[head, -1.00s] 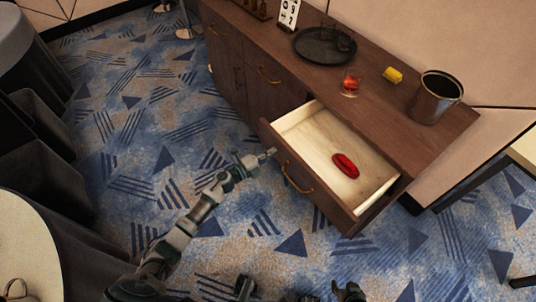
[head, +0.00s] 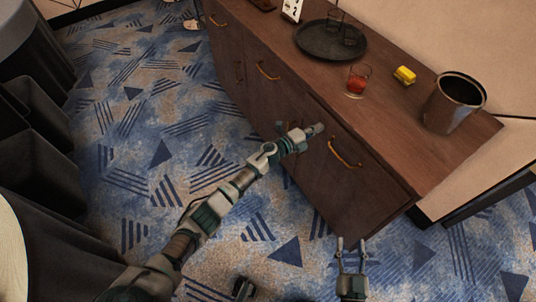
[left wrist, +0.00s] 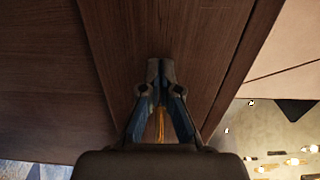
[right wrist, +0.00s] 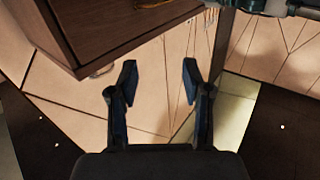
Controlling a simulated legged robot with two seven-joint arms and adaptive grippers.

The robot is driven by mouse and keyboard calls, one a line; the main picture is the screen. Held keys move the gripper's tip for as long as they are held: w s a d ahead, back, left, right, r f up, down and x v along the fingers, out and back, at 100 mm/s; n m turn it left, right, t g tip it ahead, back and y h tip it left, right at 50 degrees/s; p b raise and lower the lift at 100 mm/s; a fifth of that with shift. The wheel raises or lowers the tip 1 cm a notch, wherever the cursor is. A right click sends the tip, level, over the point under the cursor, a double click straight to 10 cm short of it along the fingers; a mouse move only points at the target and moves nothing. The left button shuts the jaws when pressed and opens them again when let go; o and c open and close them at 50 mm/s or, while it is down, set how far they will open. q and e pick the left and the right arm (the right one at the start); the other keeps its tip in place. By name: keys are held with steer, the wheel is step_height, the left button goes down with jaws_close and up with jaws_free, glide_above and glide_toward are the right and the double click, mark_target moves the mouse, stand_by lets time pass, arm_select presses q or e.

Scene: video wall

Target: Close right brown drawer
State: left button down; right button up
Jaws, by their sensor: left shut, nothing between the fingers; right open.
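The right brown drawer (head: 372,172) is in the cabinet's top row, right end. Its front looks flush with the cabinet, and its inside is hidden. A curved gold handle (head: 345,155) is on its front. My left gripper (head: 319,128) is shut and empty at the drawer front, near its upper left part; whether it touches is unclear. In the left wrist view the shut fingertips (left wrist: 160,64) lie against a view of brown wood, with a gold strip (left wrist: 160,124) behind the fingers. My right gripper (head: 351,241) is open and empty, low near the cabinet's right corner.
The brown cabinet top (head: 390,120) holds a dark round tray (head: 325,45), a glass with red contents (head: 356,80), a yellow block (head: 404,75) and a metal bin (head: 453,103). Dark-draped tables (head: 45,150) stand at left.

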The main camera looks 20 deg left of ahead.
arm_select(q)
steer(key=shift+w+r, duration=0.25)
steer(key=shift+w, duration=0.5)
arm_select(e)
steer(key=shift+w+a+r+t, duration=0.15)
steer(key=shift+r+t, duration=0.15)
steer(key=shift+r, duration=0.15)
steer(key=shift+w+a+r+t, duration=0.15)
steer(key=shift+r+t, duration=0.15)
steer(key=shift+r, duration=0.15)
arm_select(q)
steer(key=shift+d+r, duration=0.15)
steer(key=shift+d, duration=0.05)
arm_select(e)
steer(key=shift+d, duration=0.15)
